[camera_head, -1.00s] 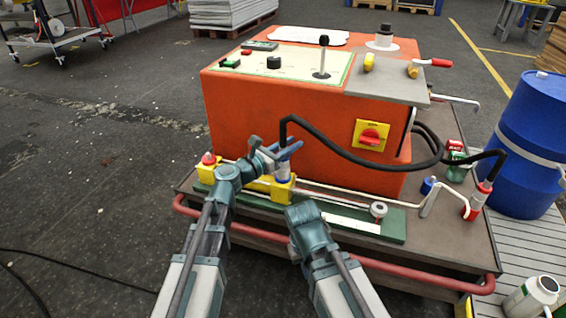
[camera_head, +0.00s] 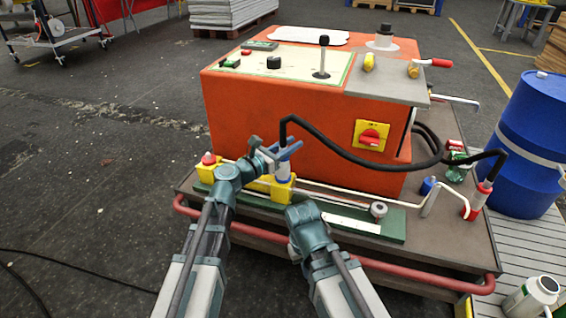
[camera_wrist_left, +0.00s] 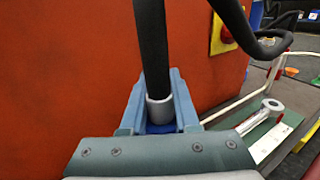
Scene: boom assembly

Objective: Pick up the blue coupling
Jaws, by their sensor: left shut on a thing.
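The blue coupling (camera_wrist_left: 160,128) is at the lower end of a thick black hose, below a grey collar (camera_wrist_left: 160,110). In the head view the blue coupling (camera_head: 284,179) is a small blue band just above a yellow block (camera_head: 282,191) on the green rail. My left gripper (camera_head: 284,153) is shut around it, with the blue fingers on both sides in the left wrist view. The coupling looks upright; whether it touches the block cannot be told. My right gripper (camera_head: 303,214) is near the front of the rail; its fingers are not clearly seen.
An orange machine box (camera_head: 300,120) stands close behind the left gripper. The black hose (camera_head: 345,150) arches right to a red fitting (camera_head: 472,210). A thin white pipe, a grey round fitting (camera_head: 378,209) and a blue-capped part (camera_head: 429,186) lie to the right. A red rail (camera_head: 330,252) edges the cart.

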